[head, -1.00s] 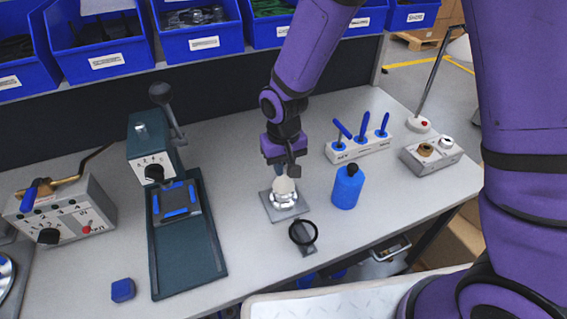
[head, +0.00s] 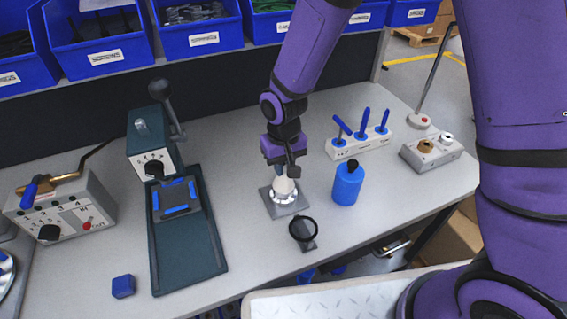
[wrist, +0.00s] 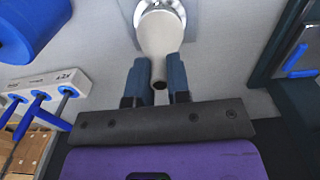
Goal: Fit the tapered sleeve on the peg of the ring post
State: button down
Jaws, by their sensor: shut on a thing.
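The tapered sleeve (wrist: 160,34) is cream white. My gripper (wrist: 157,78) is shut on its narrow end, with one finger on each side. In the head view my gripper (head: 284,173) is above the ring post (head: 284,197), a shiny silver round part on a square grey plate (head: 299,209). The sleeve (head: 284,186) looks upright, its wide end at the middle of the silver part. The silver part also shows around the wide end in the wrist view (wrist: 181,12). The peg is hidden, so I cannot tell how far the sleeve sits over it.
A blue bottle (head: 347,186) stands close to the right. A black ring on a small stand (head: 303,229) is in front. A rack with blue-handled tools (head: 362,144) is at the back right, and a dark green press (head: 185,245) at the left. Table space left of the post is clear.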

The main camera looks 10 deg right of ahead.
jog(key=shift+f, duration=0.15)
jog(key=c, duration=1)
grip_release()
notch_tip(320, 180, up, 11)
